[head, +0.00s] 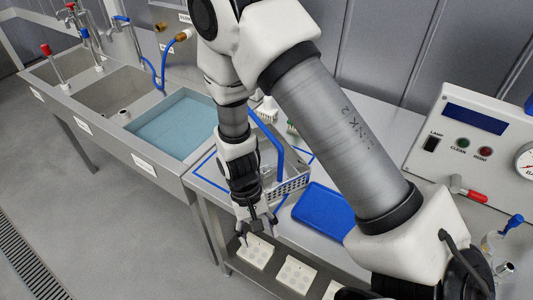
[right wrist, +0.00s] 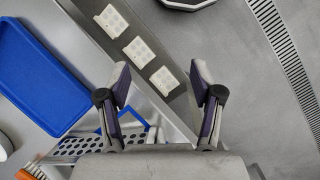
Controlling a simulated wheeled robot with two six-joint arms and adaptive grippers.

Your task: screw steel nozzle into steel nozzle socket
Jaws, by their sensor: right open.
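My right gripper (head: 257,229) is open and empty, hanging past the front edge of the steel counter, above the lower shelf. In the right wrist view, its two fingers (right wrist: 160,76) are spread apart with nothing between them. I cannot pick out the steel nozzle or the steel nozzle socket with certainty in either view. My right arm hides part of the counter. My left gripper is not in view.
A blue tray (head: 322,212) and a perforated metal basket (head: 291,188) are on the counter; the tray (right wrist: 40,70) also shows in the wrist view. White cards (head: 256,252) lie on the lower shelf. A control box (head: 475,145) stands at right. A blue-bottomed basin (head: 175,135) is left.

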